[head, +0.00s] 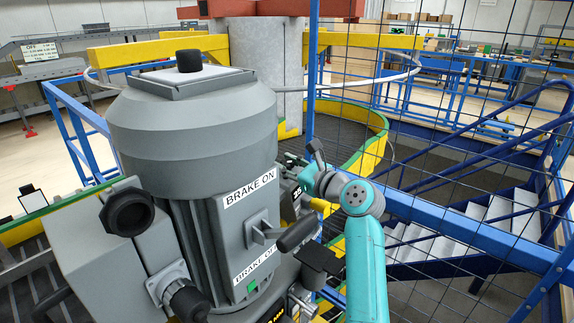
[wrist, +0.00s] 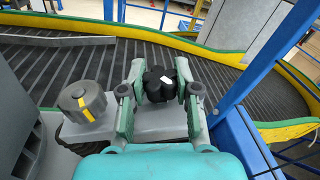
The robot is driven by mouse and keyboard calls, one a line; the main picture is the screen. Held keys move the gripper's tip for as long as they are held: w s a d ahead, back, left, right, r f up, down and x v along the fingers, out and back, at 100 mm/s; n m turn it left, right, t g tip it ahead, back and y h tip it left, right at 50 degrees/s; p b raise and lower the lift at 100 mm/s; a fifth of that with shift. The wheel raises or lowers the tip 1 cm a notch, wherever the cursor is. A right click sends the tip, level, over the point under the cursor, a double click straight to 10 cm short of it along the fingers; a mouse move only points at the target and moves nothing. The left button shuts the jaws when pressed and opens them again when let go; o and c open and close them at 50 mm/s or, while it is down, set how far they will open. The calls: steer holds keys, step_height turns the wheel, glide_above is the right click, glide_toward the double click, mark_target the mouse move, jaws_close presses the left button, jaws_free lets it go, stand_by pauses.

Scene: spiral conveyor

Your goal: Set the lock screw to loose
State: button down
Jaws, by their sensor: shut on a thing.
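In the wrist view, a black lobed knob with a white mark (wrist: 158,86), which looks like the lock screw, sits between the fingers of my gripper (wrist: 160,76). The fingers are closed on it from left and right. In the head view my gripper (head: 312,177) is at the right side of the big grey motor (head: 192,120), and the knob cannot be made out there. No loose or tight wording is readable by the knob.
A grey round knob with a yellow mark (wrist: 82,101) stands close left of my gripper. The motor carries a black-handled brake lever (head: 296,233) between "BRAKE ON" and "BRAKE OFF" labels. A blue post (wrist: 255,65) and mesh fence (head: 450,130) stand to the right.

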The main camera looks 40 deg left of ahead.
steer(key=shift+n+g+h, duration=0.3)
steer(key=shift+n+g, duration=1.4)
steer(key=shift+g, duration=0.8)
steer(key=c, duration=0.8)
jaws_free()
steer(key=d, duration=0.4)
steer(key=w+d+r, duration=0.1)
steer(key=d, duration=0.7)
steer(key=shift+w+r, duration=0.15)
steer(key=shift+r, duration=0.15)
steer(key=shift+a, duration=0.1)
